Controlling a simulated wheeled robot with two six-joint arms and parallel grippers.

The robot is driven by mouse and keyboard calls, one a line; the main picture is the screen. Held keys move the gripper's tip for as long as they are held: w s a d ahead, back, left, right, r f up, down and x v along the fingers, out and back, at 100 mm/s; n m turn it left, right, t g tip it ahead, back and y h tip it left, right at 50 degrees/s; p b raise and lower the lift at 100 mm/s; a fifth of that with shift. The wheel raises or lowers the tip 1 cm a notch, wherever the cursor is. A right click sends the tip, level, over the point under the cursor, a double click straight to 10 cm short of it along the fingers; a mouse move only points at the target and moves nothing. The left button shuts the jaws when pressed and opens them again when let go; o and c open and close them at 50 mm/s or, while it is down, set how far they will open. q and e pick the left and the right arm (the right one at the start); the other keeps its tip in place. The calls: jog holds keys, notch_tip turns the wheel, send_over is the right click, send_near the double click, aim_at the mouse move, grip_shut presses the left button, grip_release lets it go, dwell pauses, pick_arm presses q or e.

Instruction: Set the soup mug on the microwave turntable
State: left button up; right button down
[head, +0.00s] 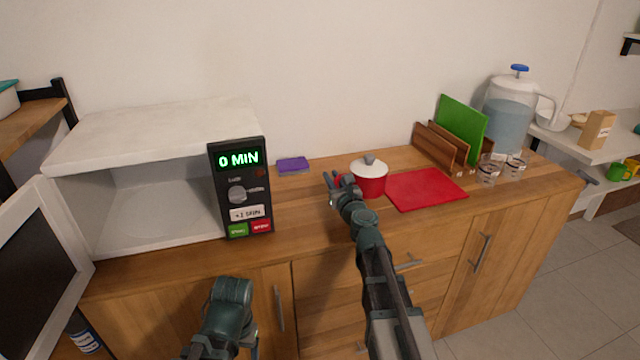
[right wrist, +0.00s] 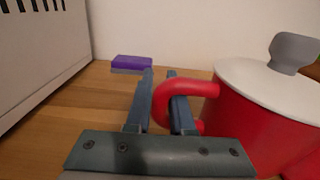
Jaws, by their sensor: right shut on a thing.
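The soup mug (head: 371,186) is red with a white lid and grey knob. It stands upright on the wooden counter, right of the microwave, and fills the right side of the right wrist view (right wrist: 262,122). My right gripper (head: 334,185) is at the mug's left side, shut on its red loop handle (right wrist: 167,92); its fingers also show in the right wrist view (right wrist: 160,100). The white microwave (head: 160,130) has its door (head: 40,265) open at the left. I cannot make out the turntable inside. Only a link of my left arm shows; its gripper is out of frame.
A purple sponge (head: 293,165) lies between microwave and mug. A red cutting board (head: 425,190) is right of the mug, before a wooden rack (head: 437,150) with a green board (head: 461,128). Glasses (head: 487,172) and a water jug (head: 508,105) stand far right.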

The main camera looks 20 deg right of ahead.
aim_at(340, 220)
jog(key=w, duration=0.3)
jog(key=shift+w+a+f, duration=0.2)
jog(key=shift+w+a, duration=0.15)
jog(key=shift+a, duration=0.05)
pick_arm(q)
jog(key=shift+w+a+f+b, duration=0.1)
jog(key=shift+w+f+b, duration=0.05)
jog(key=shift+f+b, duration=0.8)
jog(key=shift+w+f+b, duration=0.15)
jog(key=shift+f+b, duration=0.75)
jog(key=shift+f, duration=0.05)
pick_arm(e)
jog(key=shift+s+f, duration=0.1)
jog(key=shift+f, duration=1.65)
jog(key=shift+f, duration=0.2)
pick_arm(q)
jog(key=shift+f, duration=0.1)
pick_arm(e)
jog(key=c, duration=0.8)
grip_release()
jog(key=shift+r, duration=0.1)
jog(key=shift+r, duration=0.2)
jog(key=s, duration=1.2)
jog(key=shift+d, duration=0.25)
